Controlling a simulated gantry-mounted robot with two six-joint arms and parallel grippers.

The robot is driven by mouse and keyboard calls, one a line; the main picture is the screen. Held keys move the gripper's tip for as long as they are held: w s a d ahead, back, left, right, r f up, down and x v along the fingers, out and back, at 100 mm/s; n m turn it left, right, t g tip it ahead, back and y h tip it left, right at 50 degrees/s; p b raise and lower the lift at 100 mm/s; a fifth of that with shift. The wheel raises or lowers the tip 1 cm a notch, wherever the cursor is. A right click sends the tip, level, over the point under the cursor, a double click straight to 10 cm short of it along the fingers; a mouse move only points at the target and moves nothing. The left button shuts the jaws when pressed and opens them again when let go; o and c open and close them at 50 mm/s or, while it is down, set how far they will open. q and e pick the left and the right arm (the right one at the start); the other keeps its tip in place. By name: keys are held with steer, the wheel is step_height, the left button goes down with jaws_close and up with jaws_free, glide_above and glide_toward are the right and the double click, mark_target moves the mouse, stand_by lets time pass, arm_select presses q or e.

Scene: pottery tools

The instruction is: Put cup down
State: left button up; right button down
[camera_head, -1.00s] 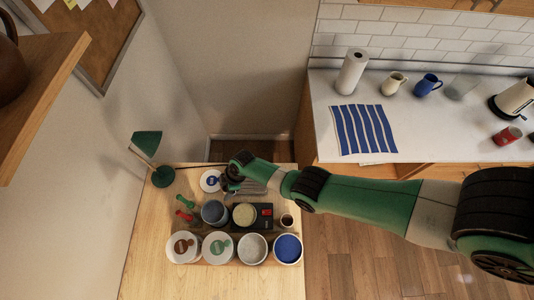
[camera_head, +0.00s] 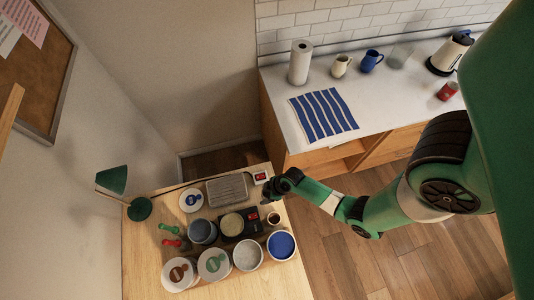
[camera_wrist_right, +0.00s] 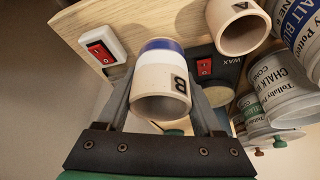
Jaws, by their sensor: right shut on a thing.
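My right gripper (camera_wrist_right: 165,110) is shut on a cream cup with a blue band and the letter B (camera_wrist_right: 162,92), which sits between its two fingers in the right wrist view. In the head view the right gripper (camera_head: 269,198) is low over the right edge of the wooden table (camera_head: 143,270). It mostly hides the held cup there. I cannot tell whether the cup touches the table. A second cup, marked A (camera_wrist_right: 241,30), stands close by and also shows in the head view (camera_head: 273,218). My left gripper is not in view.
A red switch on a white box (camera_head: 261,178) is beside the gripper. Several tubs, including a blue one (camera_head: 281,245), line the front.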

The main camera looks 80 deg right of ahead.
mark_target(266, 196)
step_height(266, 196, down, 3)
steer(key=shift+r+b, duration=0.1)
steer(key=shift+b, duration=0.65)
steer(key=shift+f, duration=0.5)
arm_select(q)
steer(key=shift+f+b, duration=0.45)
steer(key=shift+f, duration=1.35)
arm_select(e)
steer(key=shift+f, duration=1.7)
steer(key=shift+f, duration=0.15)
steer(key=shift+c, duration=0.2)
jaws_free()
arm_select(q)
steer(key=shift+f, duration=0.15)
